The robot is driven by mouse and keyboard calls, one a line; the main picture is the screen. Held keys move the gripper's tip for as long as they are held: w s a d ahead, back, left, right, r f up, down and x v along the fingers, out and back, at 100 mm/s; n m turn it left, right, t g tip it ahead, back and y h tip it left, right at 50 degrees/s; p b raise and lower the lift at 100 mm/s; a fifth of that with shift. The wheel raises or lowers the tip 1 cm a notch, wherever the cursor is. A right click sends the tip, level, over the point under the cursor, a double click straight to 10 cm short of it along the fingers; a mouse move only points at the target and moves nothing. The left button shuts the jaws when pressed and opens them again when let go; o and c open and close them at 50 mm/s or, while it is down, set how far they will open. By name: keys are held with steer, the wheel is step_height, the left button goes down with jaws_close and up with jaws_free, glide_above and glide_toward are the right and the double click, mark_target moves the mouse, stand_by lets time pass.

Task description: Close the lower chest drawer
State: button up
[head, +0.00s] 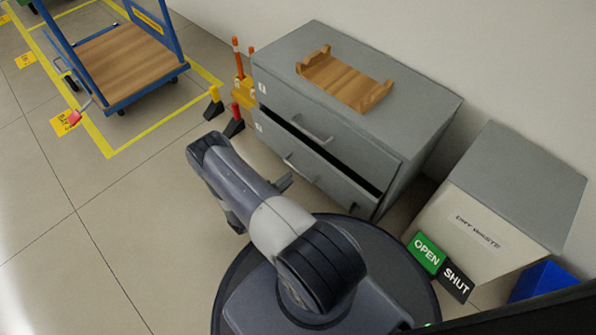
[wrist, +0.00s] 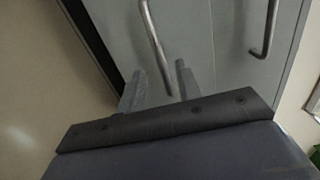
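The grey chest (head: 418,118) stands against the wall with two drawers. Its lower drawer (head: 335,183) is pulled out part way, with a dark gap showing above its front. The lower drawer's bar handle (head: 300,168) also shows in the wrist view (wrist: 153,40). The upper drawer (head: 345,138) looks shut; its handle (head: 312,128) is at the right of the wrist view (wrist: 265,32). My gripper (head: 286,182) is just in front of the lower drawer. In the wrist view its fingers (wrist: 160,80) are apart, with the handle's near end appearing between them. I cannot tell whether they touch it.
A wooden tray (head: 345,82) lies on the chest. A dry-waste bin (head: 500,205) with OPEN (head: 427,253) and SHUT (head: 456,281) signs stands to the right. Small coloured posts (head: 238,90) stand left of the chest. A blue trolley (head: 120,65) is farther left.

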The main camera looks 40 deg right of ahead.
mark_target(298, 171)
steer(key=shift+w+d+b, duration=0.2)
steer(key=shift+d+b, duration=0.4)
steer(key=shift+d, duration=2.4)
steer(key=shift+c, duration=0.4)
jaws_close()
